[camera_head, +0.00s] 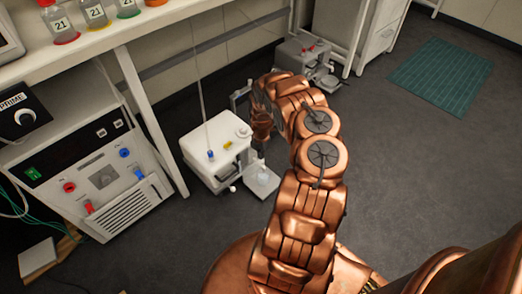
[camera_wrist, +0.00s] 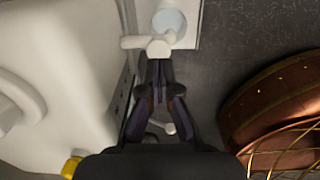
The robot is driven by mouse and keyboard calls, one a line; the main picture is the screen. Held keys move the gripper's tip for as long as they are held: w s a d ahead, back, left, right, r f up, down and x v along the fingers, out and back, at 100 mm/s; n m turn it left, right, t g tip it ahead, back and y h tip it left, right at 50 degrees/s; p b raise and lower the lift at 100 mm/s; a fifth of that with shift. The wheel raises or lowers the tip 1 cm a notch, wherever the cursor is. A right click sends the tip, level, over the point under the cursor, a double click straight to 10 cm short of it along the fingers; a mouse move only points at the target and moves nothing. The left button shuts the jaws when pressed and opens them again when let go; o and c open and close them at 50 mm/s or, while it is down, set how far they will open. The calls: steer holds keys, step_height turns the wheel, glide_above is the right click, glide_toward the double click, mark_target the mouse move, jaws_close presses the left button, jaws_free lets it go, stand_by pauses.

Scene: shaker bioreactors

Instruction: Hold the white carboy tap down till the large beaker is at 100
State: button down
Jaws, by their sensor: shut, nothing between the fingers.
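In the head view my arm hides the fingertips.
The beaker stands on a white plate (camera_head: 259,187) beside the carboy. A second small white tap or lever (camera_wrist: 160,126) shows behind my fingers. A control unit (camera_head: 110,175) is at the left, and a grey machine (camera_head: 300,60) stands behind.

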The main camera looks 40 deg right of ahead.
mark_target(261, 161)
steer(key=shift+f+b, duration=0.45)
steer(key=shift+f, duration=0.95)
